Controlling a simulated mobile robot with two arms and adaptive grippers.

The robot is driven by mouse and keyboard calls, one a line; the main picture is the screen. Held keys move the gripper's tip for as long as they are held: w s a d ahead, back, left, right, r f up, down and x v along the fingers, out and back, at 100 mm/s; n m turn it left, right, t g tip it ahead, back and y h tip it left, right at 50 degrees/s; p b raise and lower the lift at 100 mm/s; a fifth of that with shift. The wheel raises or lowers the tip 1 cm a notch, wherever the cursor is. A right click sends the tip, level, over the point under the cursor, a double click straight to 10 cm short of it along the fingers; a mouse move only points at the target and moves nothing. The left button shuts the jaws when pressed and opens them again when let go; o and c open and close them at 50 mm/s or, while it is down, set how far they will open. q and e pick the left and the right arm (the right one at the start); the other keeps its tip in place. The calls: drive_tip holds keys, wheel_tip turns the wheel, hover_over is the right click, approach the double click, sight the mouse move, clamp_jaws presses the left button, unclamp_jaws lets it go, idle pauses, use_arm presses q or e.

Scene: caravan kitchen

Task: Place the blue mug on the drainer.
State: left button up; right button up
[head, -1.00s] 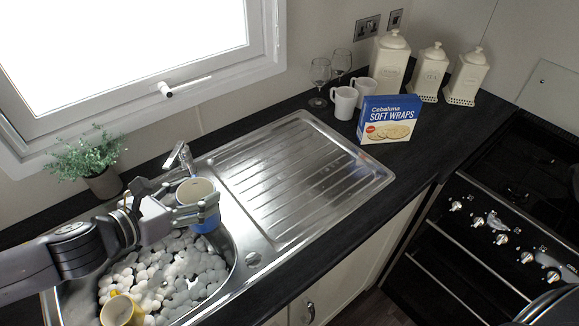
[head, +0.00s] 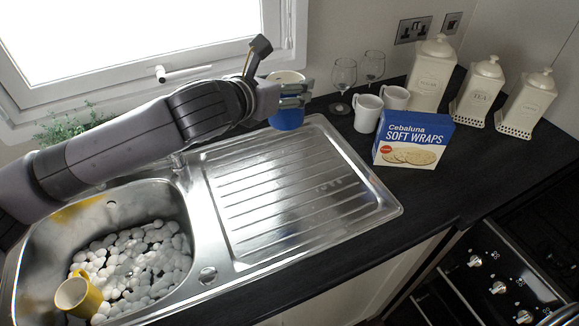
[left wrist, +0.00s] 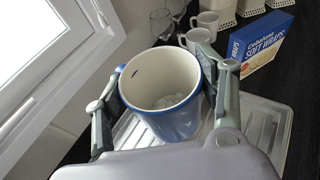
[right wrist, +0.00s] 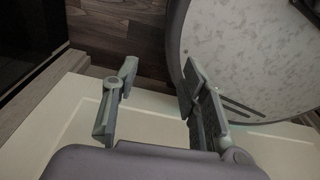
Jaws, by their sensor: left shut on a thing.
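The blue mug (head: 287,116) has a cream inside and a blue outer wall. My left gripper (head: 296,93) is shut on it and holds it upright above the back edge of the drainer. In the left wrist view the mug (left wrist: 174,122) sits between the two fingers, with some pale foam-like stuff inside. The drainer (head: 290,190) is a ridged steel board right of the sink, and it is bare. My right gripper (right wrist: 155,100) is open and empty, low beside a pale cabinet front.
The sink (head: 195,225) holds white foam and a tipped yellow mug (head: 80,296). A blue Soft Wraps box (head: 413,140), two white mugs (head: 367,112) and two wine glasses (head: 343,75) stand right of the drainer. The window (head: 130,50) is close behind my left arm.

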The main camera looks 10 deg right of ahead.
sight(275, 120)
use_arm(q)
drive_tip(key=f, duration=0.7)
drive_tip(key=shift+a+f, duration=0.1)
drive_tip(key=shift+a, duration=0.25)
drive_tip(key=shift+d+f+p, duration=0.15)
drive_tip(key=shift+f+p, duration=0.35)
drive_tip(key=shift+f, duration=5.15)
use_arm(e)
drive_tip(key=shift+s+a+r, duration=0.3)
drive_tip(key=shift+a+r, duration=0.25)
drive_tip(key=shift+r, duration=0.05)
use_arm(q)
drive_tip(key=shift+f, duration=0.1)
drive_tip(key=o, duration=1.5)
drive_tip(key=shift+f, duration=0.1)
drive_tip(key=o, duration=0.4)
use_arm(e)
drive_tip(key=shift+a, duration=0.25)
use_arm(q)
drive_tip(key=shift+o, duration=0.2)
